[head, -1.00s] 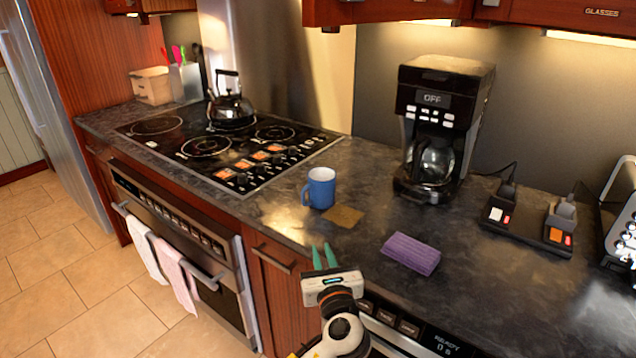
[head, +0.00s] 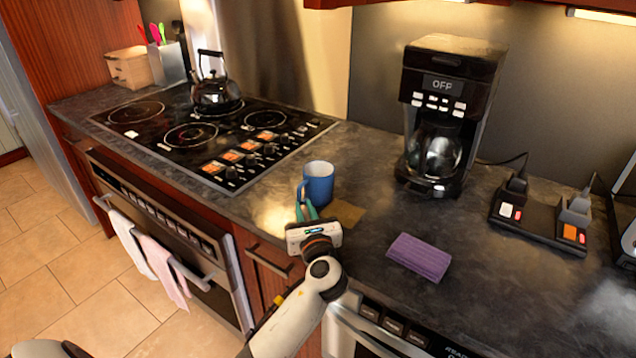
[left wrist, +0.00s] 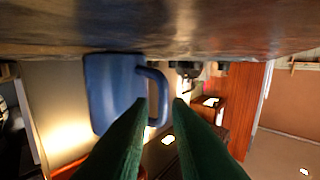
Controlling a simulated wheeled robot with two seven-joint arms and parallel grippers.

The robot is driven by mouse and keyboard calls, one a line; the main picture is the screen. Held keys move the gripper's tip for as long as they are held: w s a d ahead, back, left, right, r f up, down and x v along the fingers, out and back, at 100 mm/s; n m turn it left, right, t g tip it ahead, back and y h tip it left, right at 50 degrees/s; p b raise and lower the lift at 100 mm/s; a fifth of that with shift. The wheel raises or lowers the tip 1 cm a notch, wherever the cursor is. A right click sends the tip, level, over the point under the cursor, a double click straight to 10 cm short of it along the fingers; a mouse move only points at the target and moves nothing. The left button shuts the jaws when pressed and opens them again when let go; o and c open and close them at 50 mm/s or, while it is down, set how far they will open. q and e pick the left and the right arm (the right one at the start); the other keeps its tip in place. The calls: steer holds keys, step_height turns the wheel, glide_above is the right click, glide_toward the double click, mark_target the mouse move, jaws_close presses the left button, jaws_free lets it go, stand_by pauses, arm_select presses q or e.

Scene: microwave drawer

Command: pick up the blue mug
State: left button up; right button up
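The blue mug (head: 318,183) stands upright on the dark counter, with its handle on the left side facing my left gripper. My left gripper (head: 306,209) is just in front of the mug at the handle side, its green fingers pointing at it. In the left wrist view the picture is turned over; the mug (left wrist: 108,92) is left of centre and its handle (left wrist: 160,98) shows in the gap between the dark fingers of the left gripper (left wrist: 163,108). The fingers are apart. I cannot tell whether they touch the handle. My right gripper is not in view.
A brown coaster (head: 346,213) lies beside the mug. The coffee maker (head: 446,115) stands behind right, and the stove with a kettle (head: 216,92) is to the left. Counter between mug and coffee maker is clear.

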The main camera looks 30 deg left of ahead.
mark_target(300, 198)
arm_select(q)
steer(key=x, duration=0.4)
steer(key=shift+a+r+p, duration=0.15)
steer(key=shift+a+p, duration=0.05)
steer(key=shift+p, duration=0.15)
steer(key=shift+w+a, duration=0.4)
steer(key=shift+d, duration=0.1)
jaws_close()
